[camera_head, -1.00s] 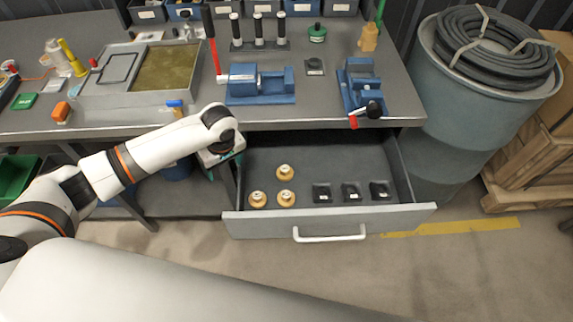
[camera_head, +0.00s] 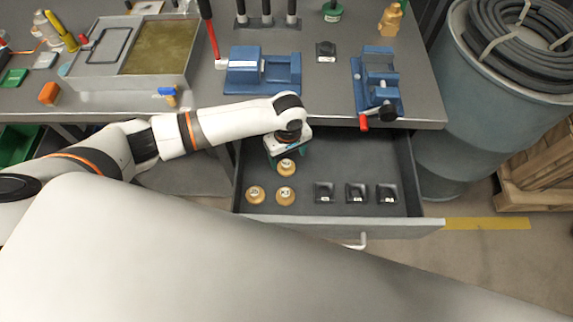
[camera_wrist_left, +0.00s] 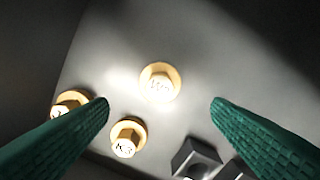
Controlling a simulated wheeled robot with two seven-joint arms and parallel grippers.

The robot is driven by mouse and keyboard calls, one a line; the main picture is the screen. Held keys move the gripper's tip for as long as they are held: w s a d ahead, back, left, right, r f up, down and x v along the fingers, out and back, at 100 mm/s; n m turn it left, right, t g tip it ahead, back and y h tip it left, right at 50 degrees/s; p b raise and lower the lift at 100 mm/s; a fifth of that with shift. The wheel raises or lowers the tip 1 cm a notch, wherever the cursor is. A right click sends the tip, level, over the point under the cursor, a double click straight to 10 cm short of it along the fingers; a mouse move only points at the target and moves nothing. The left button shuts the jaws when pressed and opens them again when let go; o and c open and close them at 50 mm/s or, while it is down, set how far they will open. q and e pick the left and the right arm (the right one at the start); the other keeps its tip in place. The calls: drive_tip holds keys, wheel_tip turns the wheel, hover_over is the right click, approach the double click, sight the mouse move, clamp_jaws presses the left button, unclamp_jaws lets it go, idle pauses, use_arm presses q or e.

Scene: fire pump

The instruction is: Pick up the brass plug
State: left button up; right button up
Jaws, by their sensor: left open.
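Three brass plugs lie in the open drawer (camera_head: 340,160) at its left side. The rear plug (camera_head: 286,167) is nearest my left gripper (camera_head: 287,154), and the other two, the left front plug (camera_head: 255,194) and the right front plug (camera_head: 285,196), lie nearer the drawer front. In the left wrist view, my left gripper (camera_wrist_left: 160,104) is open and empty, its green fingers on either side of the picture. The rear plug (camera_wrist_left: 160,82) shows beyond and between the fingertips, touched by neither. The other plugs (camera_wrist_left: 72,102) (camera_wrist_left: 127,138) appear lower left. My right gripper is out of view.
Several black square parts (camera_head: 355,194) lie in the drawer right of the plugs. The workbench (camera_head: 325,100) edge runs above the drawer's back, with a blue vise (camera_head: 262,72) on it. A barrel with hoses (camera_head: 455,110) stands right.

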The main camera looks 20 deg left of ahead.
sight(288, 166)
use_arm(q)
wheel_tip(288, 166, down, 2)
drive_tip(key=shift+f, duration=0.1)
wheel_tip(288, 166, down, 4)
drive_tip(key=shift+r, duration=0.2)
drive_tip(key=shift+f, duration=0.45)
drive_tip(key=c, duration=1.2)
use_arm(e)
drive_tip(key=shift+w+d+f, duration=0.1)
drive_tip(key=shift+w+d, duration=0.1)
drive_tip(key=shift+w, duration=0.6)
use_arm(q)
drive_tip(key=shift+r, duration=0.15)
